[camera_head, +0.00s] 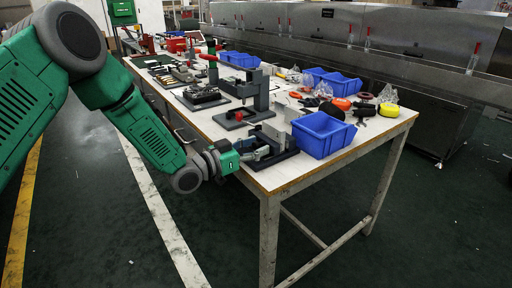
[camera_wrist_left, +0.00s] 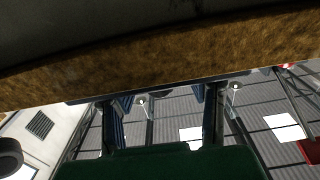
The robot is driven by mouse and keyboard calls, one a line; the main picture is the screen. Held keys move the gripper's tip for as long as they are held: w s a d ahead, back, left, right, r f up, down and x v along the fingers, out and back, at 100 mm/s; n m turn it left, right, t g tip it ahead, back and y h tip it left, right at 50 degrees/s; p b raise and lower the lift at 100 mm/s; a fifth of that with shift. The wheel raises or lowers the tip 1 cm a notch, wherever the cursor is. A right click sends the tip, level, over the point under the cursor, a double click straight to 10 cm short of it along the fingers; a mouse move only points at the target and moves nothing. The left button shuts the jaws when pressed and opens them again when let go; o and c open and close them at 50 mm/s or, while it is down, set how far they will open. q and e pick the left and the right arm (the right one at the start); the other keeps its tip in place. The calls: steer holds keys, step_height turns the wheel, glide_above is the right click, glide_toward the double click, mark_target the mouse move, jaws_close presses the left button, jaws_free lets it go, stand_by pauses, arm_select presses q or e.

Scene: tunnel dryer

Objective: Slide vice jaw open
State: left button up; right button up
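A dark grey vice (camera_head: 281,148) stands on the near end of the white work table, between my left gripper and a blue bin. My green left arm comes in from the left. Its gripper (camera_head: 258,153) is at the vice's left side, over the table edge. I cannot tell whether it touches the jaw. In the left wrist view the two fingers (camera_wrist_left: 164,118) stand apart with nothing seen between them. The vice cannot be made out there. The jaw's position is too small to tell. My right gripper is not in view.
The table (camera_head: 290,177) also holds a blue bin (camera_head: 322,134) close right of the vice, a grey press-like fixture (camera_head: 258,92) behind it, and a yellow tape roll (camera_head: 389,110). A brown edge (camera_wrist_left: 150,75) crosses the left wrist view. The floor in front is clear.

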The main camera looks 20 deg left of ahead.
arm_select(q)
jaws_close()
steer(key=shift+p+v, duration=0.75)
steer(key=shift+v, duration=0.75)
steer(key=shift+o, duration=0.5)
jaws_free()
steer(key=v, duration=1.2)
steer(key=shift+w+f, duration=0.1)
